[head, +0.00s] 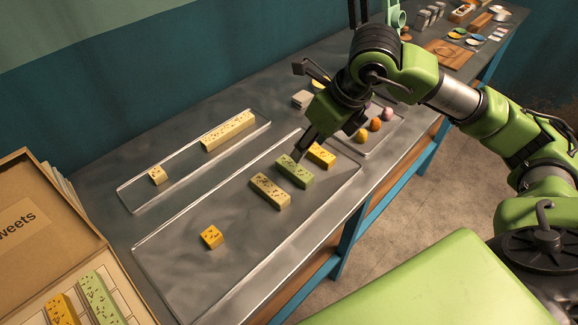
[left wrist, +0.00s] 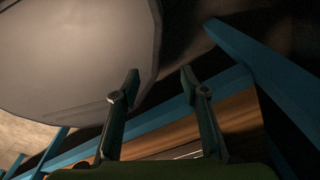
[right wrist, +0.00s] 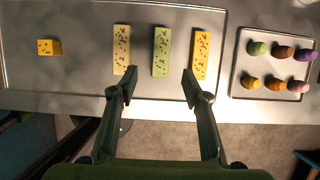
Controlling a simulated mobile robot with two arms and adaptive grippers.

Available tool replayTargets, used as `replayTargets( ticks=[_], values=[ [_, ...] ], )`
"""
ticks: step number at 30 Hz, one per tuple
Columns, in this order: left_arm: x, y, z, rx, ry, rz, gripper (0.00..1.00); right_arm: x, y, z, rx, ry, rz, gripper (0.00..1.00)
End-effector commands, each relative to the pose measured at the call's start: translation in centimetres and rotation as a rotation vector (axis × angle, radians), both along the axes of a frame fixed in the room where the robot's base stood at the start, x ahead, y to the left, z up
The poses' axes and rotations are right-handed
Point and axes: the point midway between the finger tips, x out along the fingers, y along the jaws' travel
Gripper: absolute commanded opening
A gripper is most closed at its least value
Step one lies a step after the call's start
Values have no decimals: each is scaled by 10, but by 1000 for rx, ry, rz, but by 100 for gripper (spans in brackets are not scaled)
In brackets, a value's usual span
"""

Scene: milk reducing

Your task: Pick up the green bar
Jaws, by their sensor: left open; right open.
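A speckled green bar (head: 294,171) lies on a large clear tray (head: 180,275), between a cream bar (head: 270,190) and a yellow-orange bar (head: 321,155). It also shows in the right wrist view (right wrist: 161,52), ahead of and between my fingertips. My right gripper (head: 308,108) is open and empty above the tray area; one finger overlaps the far end of the green bar in the head view. The right wrist view shows both its fingers (right wrist: 158,86) apart. A second green bar (head: 100,298) lies in the sweets box. My left gripper (left wrist: 160,78) is open and empty, away from the bars.
A small yellow cube (head: 211,237) is on the same tray. A narrower tray (head: 185,183) behind holds a long cream bar (head: 228,131) and another cube. A tray of coloured egg-shaped sweets (right wrist: 275,68) is at the right. An open cardboard box (head: 40,215) stands at the left.

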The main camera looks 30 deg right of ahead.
Motion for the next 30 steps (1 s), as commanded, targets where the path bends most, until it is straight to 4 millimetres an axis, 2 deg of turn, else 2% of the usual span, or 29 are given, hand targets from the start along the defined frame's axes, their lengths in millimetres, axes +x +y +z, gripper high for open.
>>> replayTargets(
  ticks=[6,9,17,21,25,30],
  values=[
    [-17,1,5,2,24,0,41,14,6,-41,0,5,0,44],
    [-19,1,7,3,27,0,41,20,8,-54,2,5,0,44],
    [-9,0,14,1,13,0,41,27,9,-72,1,4,0,44],
    [-4,-1,26,-1,6,0,41,34,9,-92,0,5,0,44],
    [-4,-1,28,-1,5,0,41,40,11,-108,1,2,1,44],
    [-4,-1,28,-2,6,0,41,43,12,-114,1,-1,0,44]
  ],
)
